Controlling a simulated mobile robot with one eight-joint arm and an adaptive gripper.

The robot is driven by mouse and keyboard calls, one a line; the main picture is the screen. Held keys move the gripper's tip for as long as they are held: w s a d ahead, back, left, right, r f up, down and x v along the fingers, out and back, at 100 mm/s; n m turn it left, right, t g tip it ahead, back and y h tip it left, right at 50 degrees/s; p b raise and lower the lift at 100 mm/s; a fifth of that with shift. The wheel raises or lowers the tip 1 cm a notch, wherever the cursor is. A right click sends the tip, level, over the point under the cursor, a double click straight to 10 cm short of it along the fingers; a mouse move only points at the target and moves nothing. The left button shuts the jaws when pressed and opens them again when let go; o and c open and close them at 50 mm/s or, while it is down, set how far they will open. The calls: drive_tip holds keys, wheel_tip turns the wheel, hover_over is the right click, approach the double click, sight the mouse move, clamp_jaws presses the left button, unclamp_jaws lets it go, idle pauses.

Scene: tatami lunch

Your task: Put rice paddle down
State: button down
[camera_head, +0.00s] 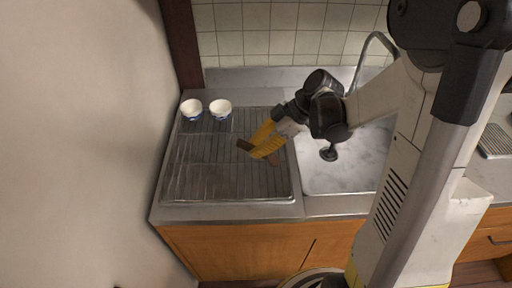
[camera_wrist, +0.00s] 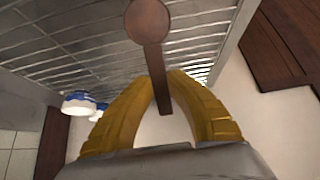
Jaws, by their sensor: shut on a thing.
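My gripper (camera_wrist: 160,90) has yellow fingers and is shut on the brown rice paddle (camera_wrist: 152,50). In the wrist view the paddle's thin handle runs between the fingers, and its rounded end points away from the palm, seen against the drain rack. In the head view my gripper (camera_head: 258,146) is over the right part of the metal drain rack (camera_head: 205,180) beside the sink. Brown parts of the paddle (camera_head: 244,145) show at the fingertips there. I cannot tell how far the paddle is above the rack, or whether it touches it.
Two small white and blue bowls (camera_head: 191,109) (camera_head: 220,108) stand at the rack's back left. The sink basin (camera_head: 345,165) is right of the rack, with a faucet (camera_head: 372,45) behind. A wall closes off the left side. The rack's front and left are clear.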

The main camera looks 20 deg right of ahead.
drive_tip(key=c, duration=1.4)
unclamp_jaws()
drive_tip(key=shift+f, duration=0.15)
drive_tip(key=shift+r, duration=0.2)
drive_tip(key=p+v, duration=0.4)
drive_tip(key=v, duration=0.8)
drive_tip(key=s+a+r+m+t+h, duration=0.1)
drive_tip(key=s+a+m+h, duration=0.1)
drive_tip(key=s+m, duration=0.1)
drive_tip(key=s+a+r+m+t+h, duration=0.2)
drive_tip(key=s+m, duration=0.1)
drive_tip(key=m, duration=0.3)
drive_tip(key=s+a+r+m+t+h, duration=0.1)
drive_tip(key=s+a+r+m+h, duration=0.1)
drive_tip(key=s+m+h, duration=0.1)
drive_tip(key=shift+s+a+m+t, duration=0.15)
drive_tip(key=shift+s+m+t, duration=0.35)
drive_tip(key=shift+m, duration=0.7)
